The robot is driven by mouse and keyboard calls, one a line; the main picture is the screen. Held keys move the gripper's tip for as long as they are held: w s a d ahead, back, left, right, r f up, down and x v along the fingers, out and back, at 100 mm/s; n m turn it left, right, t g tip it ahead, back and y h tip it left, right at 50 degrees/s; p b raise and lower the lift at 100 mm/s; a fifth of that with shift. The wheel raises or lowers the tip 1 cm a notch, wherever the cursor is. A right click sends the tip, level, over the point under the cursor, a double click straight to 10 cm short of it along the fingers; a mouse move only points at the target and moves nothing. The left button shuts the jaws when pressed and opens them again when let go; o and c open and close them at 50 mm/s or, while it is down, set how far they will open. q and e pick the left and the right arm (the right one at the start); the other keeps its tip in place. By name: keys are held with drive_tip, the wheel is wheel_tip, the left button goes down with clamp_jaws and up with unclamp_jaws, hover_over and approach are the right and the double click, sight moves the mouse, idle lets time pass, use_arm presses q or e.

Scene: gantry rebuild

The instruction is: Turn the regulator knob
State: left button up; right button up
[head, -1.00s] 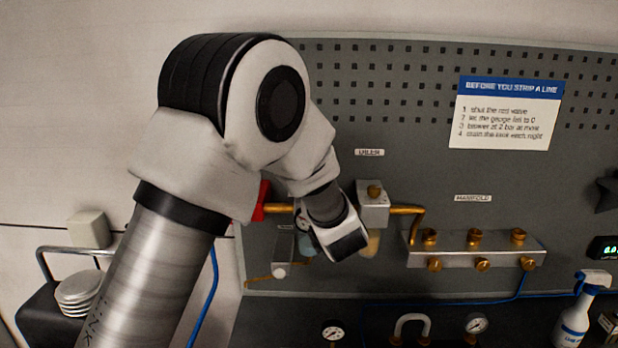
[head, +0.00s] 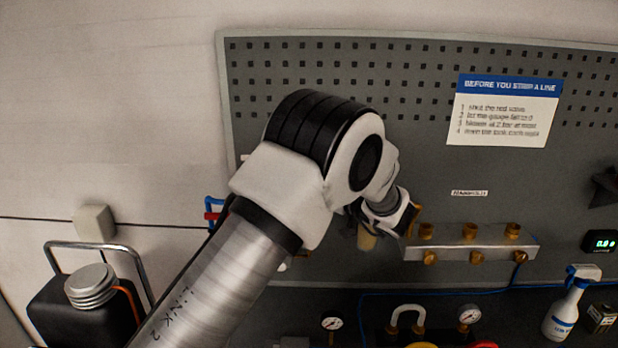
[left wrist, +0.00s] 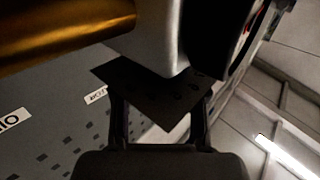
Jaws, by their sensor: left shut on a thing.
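The regulator knob cannot be made out in the head view, where my left arm covers that part of the board. My left gripper (head: 388,218) is at the far end of this arm, close to the oiler, whose yellowish bowl (head: 366,240) shows just below. In the left wrist view the fingers of this gripper (left wrist: 158,125) stand either side of a dark flat piece (left wrist: 150,90) and are shut on it. Whether this is part of the regulator cannot be told. A pale metal block (left wrist: 150,45) and a brass pipe (left wrist: 60,30) lie just beyond. My right gripper is out of view.
The manifold (head: 445,253), with several brass fittings, is right of my gripper. A sign (head: 505,115) hangs above it. A spray bottle (head: 565,310), gauges (head: 332,324) and a lit display (head: 603,243) are lower down. A black container (head: 75,315) stands at left.

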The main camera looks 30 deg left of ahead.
use_arm(q)
drive_tip(key=shift+r, duration=0.25)
drive_tip(key=o, duration=1.2)
drive_tip(key=shift+c, duration=0.2)
drive_tip(key=shift+f, duration=0.1)
drive_tip(key=shift+d, duration=0.25)
drive_tip(key=s+d, duration=0.1)
drive_tip(key=d, duration=0.5)
drive_tip(key=shift+d, duration=0.4)
drive_tip(key=shift+s+d, duration=0.1)
drive_tip(key=shift+d, duration=0.05)
